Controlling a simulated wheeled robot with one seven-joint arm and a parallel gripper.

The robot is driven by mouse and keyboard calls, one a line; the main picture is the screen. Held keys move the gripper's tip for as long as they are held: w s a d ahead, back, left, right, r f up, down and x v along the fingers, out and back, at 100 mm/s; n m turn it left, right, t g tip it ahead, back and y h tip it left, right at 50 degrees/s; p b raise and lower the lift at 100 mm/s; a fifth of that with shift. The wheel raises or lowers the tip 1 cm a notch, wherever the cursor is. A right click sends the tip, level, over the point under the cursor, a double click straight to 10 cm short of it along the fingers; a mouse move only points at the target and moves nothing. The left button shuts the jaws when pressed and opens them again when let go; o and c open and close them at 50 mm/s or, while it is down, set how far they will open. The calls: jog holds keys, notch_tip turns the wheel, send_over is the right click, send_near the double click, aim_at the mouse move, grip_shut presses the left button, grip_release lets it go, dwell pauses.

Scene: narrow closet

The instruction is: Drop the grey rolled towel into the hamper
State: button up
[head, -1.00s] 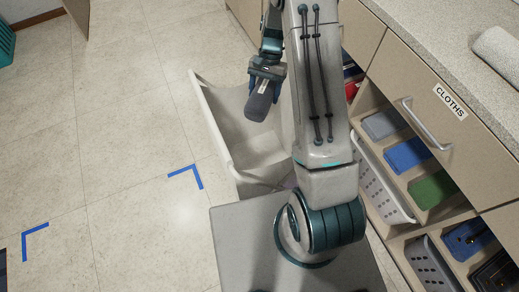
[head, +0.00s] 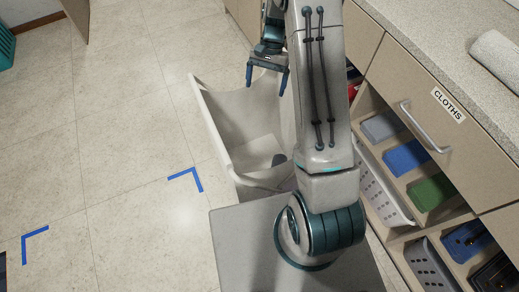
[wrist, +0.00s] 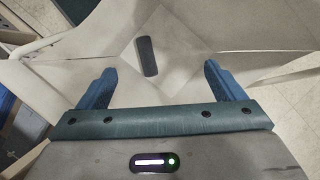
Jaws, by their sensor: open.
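The grey rolled towel (wrist: 148,56) lies on the floor of the hamper in the wrist view. In the head view only part of the towel (head: 279,159) shows, beside my arm. The hamper (head: 217,130) is a pale, open-topped bin; its wall (wrist: 85,55) also shows in the wrist view. My gripper (head: 266,83) is open and empty above the hamper opening, apart from the towel. In the wrist view my gripper (wrist: 160,85) has its two blue fingers spread wide. My arm hides the hamper's right side in the head view.
A cabinet with a drawer labelled CLOTHS (head: 448,104) stands at the right, with cubbies of folded cloths (head: 406,156) and a perforated basket (head: 383,186) below. A pale rolled towel (head: 497,60) lies on the counter. Blue tape marks (head: 188,178) are on the open floor at the left.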

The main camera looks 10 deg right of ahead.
jog(key=p+v, duration=0.1)
jog(key=v, duration=0.8)
jog(key=shift+w+r, duration=0.1)
jog(key=shift+r, duration=0.05)
jog(key=s+a+r+n+t+h+p, duration=0.2)
jog(key=s+r+n+t+p, duration=0.4)
jog(key=s+r+p, duration=0.6)
jog(key=s+a+r, duration=0.1)
jog(key=s+r, duration=1)
jog(key=s, duration=0.1)
jog(key=shift+s+r+n, duration=0.3)
jog(key=shift+s+r, duration=0.1)
